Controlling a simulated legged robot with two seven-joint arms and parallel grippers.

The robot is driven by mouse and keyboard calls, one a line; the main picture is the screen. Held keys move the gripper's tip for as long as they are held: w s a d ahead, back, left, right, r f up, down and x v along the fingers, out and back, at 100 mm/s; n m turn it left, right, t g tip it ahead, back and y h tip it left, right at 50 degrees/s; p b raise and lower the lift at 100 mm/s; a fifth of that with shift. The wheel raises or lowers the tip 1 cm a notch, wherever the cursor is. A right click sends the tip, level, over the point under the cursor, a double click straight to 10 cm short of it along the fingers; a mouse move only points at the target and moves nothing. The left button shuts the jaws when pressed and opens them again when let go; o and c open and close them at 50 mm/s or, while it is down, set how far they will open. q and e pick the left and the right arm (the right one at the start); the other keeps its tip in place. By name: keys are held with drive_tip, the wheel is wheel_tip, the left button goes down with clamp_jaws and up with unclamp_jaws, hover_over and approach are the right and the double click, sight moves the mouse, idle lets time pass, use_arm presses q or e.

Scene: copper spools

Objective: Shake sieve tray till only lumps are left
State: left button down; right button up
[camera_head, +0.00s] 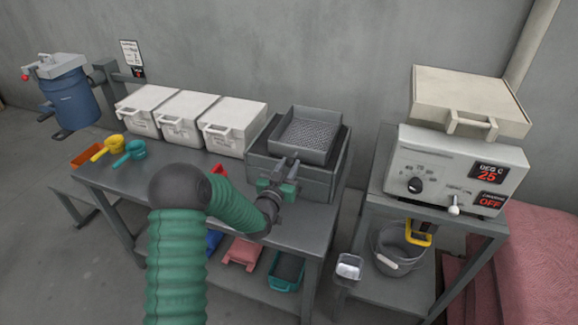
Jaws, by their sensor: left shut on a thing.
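The sieve tray (327,122) is a grey square tray with a perforated bottom. It sits on top of a dark grey box (305,177) at the right end of the workbench. My left gripper (285,172) is at the tray's near side, shut on what looks like its handle, which the fingers mostly hide. Lumps or fine material on the mesh are too small to tell. My right gripper is not in view.
Three white lidded bins (232,127) stand left of the sieve. Yellow (107,147) and teal (130,152) scoops lie at the bench's left. A furnace-like unit (455,165) stands on a separate stand to the right, with a bucket (400,247) below. A gap separates bench and stand.

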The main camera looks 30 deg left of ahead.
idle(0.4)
use_arm(q)
drive_tip(key=a, duration=0.2)
drive_tip(key=s+a, duration=0.1)
drive_tip(key=a, duration=0.1)
drive_tip(key=shift+a+r+b, duration=0.15)
drive_tip(key=shift+a+b, duration=0.05)
drive_tip(key=shift+b, duration=0.15)
drive_tip(key=c, duration=1.1)
unclamp_jaws()
drive_tip(key=shift+d, duration=0.1)
drive_tip(key=shift+s, duration=0.1)
drive_tip(key=v, duration=1.6)
drive_tip(key=shift+s+b, duration=0.35)
drive_tip(key=shift+b, duration=0.1)
